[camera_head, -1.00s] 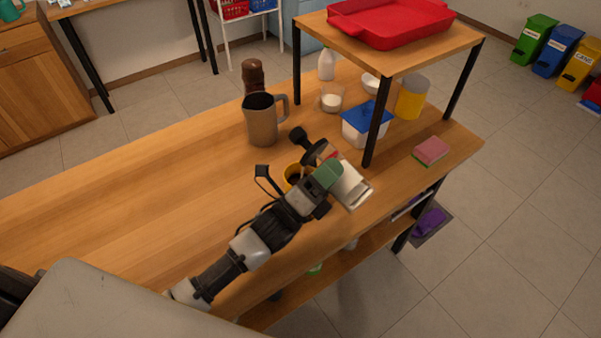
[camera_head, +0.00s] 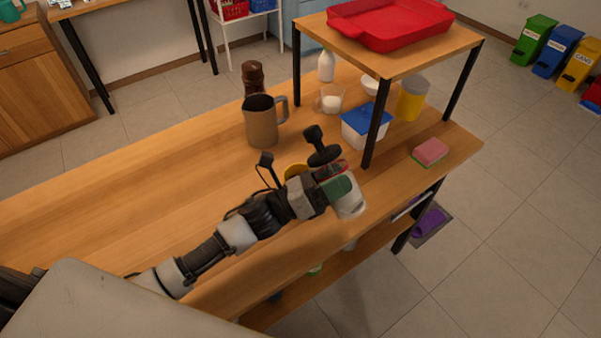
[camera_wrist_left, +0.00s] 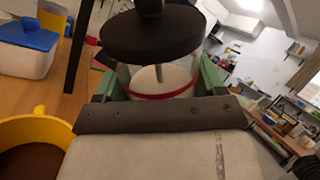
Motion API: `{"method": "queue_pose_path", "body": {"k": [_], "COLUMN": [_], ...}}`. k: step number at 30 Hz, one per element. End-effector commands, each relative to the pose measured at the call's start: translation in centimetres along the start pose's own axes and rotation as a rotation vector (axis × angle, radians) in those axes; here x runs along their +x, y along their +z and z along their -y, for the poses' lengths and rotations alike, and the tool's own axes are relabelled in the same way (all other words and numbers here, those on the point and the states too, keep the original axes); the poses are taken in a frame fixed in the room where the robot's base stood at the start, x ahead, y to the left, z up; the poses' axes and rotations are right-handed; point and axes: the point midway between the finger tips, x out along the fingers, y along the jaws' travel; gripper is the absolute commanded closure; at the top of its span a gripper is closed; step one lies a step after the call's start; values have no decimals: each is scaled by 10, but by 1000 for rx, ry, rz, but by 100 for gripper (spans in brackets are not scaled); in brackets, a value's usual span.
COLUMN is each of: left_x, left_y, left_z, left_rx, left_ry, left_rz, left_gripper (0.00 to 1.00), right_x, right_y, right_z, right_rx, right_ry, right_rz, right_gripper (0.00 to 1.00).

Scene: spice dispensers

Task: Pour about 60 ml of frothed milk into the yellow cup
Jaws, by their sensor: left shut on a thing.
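My left gripper (camera_head: 338,187) is shut on a clear frother jar (camera_head: 350,204) with a black lid and plunger knob (camera_head: 315,134). The jar leans, with its lid toward the upper left in the head view. In the left wrist view, white milk (camera_wrist_left: 165,82) shows inside it, between the green fingers (camera_wrist_left: 158,88). The yellow cup (camera_head: 295,171) stands on the table just behind my left wrist, mostly hidden. In the left wrist view the yellow cup (camera_wrist_left: 42,122) is at the lower left, with dark brown inside. No milk stream shows. My right gripper is not in view.
A grey-brown pitcher (camera_head: 263,126) and a dark brown bottle (camera_head: 252,78) stand behind the cup. A blue-lidded tub (camera_head: 362,128) stands by a black shelf leg (camera_head: 376,124). A pink sponge (camera_head: 431,151) lies at right. The table's left part is clear.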

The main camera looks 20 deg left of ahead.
Motion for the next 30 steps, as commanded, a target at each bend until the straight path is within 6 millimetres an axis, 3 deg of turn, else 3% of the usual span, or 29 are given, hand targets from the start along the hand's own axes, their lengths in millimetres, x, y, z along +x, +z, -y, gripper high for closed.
{"method": "queue_pose_path", "body": {"k": [1,3,7,16,30], "left_x": [4,-1,-4,-3,2], "left_y": [7,-13,-30,-65,-70], "left_z": [6,-2,-6,-5,2], "left_rx": [48,82,157,425,574], "left_ry": [-2,-2,-2,0,0], "left_rz": [-31,-56,-105,-284,-383], "left_gripper": [62,62,62,62,62], "right_x": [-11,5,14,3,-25], "right_y": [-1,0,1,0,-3], "right_z": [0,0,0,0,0], "right_rx": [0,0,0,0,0], "right_ry": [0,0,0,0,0], "right_rz": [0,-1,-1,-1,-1], "right_gripper": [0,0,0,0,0]}}
